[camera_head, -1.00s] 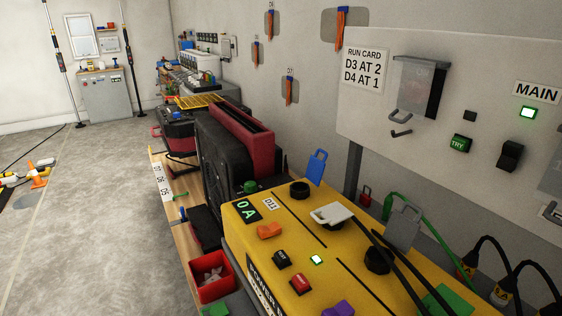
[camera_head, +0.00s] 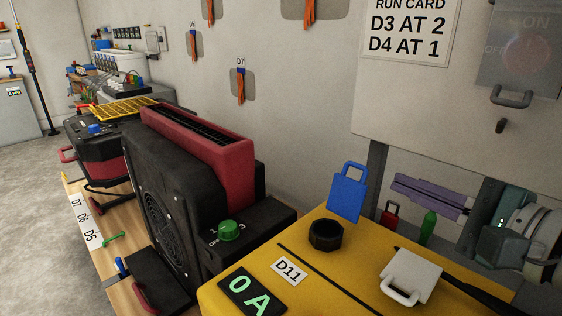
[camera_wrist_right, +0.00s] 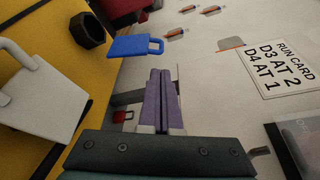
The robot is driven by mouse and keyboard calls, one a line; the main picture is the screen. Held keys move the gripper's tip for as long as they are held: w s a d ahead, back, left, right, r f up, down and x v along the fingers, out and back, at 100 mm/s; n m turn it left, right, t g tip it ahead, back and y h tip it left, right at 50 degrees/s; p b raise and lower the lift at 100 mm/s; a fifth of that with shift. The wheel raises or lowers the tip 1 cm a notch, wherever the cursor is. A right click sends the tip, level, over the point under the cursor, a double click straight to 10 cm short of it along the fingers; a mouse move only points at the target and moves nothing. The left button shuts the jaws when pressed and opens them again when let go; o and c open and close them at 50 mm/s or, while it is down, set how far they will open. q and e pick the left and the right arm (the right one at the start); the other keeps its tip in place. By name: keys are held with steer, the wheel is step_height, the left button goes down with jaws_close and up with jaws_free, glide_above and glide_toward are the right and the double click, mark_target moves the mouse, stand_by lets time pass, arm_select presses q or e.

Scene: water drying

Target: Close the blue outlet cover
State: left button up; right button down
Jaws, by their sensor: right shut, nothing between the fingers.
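The blue outlet cover (camera_head: 347,191) stands raised and tilted back behind a round black outlet (camera_head: 325,235) on the yellow power box (camera_head: 330,275). The outlet's opening is uncovered and empty. In the right wrist view the blue cover (camera_wrist_right: 135,46) is just beyond the fingertips, with the black outlet (camera_wrist_right: 87,30) to its left. My right gripper (camera_head: 398,182) has long purple-grey fingers, shut and empty. Its tips are to the right of the blue cover, apart from it, and point left. The fingers also show in the right wrist view (camera_wrist_right: 160,75). My left gripper is not in view.
A white cover (camera_head: 410,276) with a handle lies right of the outlet on the box. A red padlock (camera_head: 389,218) and green bottle-like object (camera_head: 428,227) are behind. A black and red machine (camera_head: 185,190) stands left. The wall panel (camera_head: 420,115) is above.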

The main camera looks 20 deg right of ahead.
mark_target(350, 163)
steer(key=w, duration=0.6)
steer(key=shift+a+f+b, duration=0.3)
steer(key=shift+a+f, duration=0.05)
steer(key=shift+f, duration=0.05)
steer(key=shift+s+a+r+n+p, duration=0.1)
steer(key=shift+a+r+n+p, duration=0.1)
steer(key=shift+n+p, duration=0.1)
steer(key=n, duration=0.1)
steer(key=a+p, duration=0.1)
steer(key=a+n+t, duration=0.1)
steer(key=shift+s+r+n+p, duration=0.3)
steer(key=shift+s+p, duration=0.1)
steer(key=shift+s+a+f+n+t+b, duration=0.1)
steer(key=shift+s+a+n+t+b, duration=0.2)
steer(key=shift+a+n, duration=0.65)
steer(key=shift+s+a+f+n+t+b, duration=0.15)
steer(key=shift+s+a+n+t, duration=0.25)
steer(key=shift+n, duration=0.9)
steer(key=shift+s+a+f+n+t+b, duration=0.1)
steer(key=shift+s+a+n+t+b, duration=0.25)
steer(key=shift+a+n, duration=0.6)
steer(key=shift+w+d+n, duration=0.1)
steer(key=shift+w+n, duration=0.05)
steer(key=shift+n, duration=0.15)
steer(key=shift+r, duration=0.1)
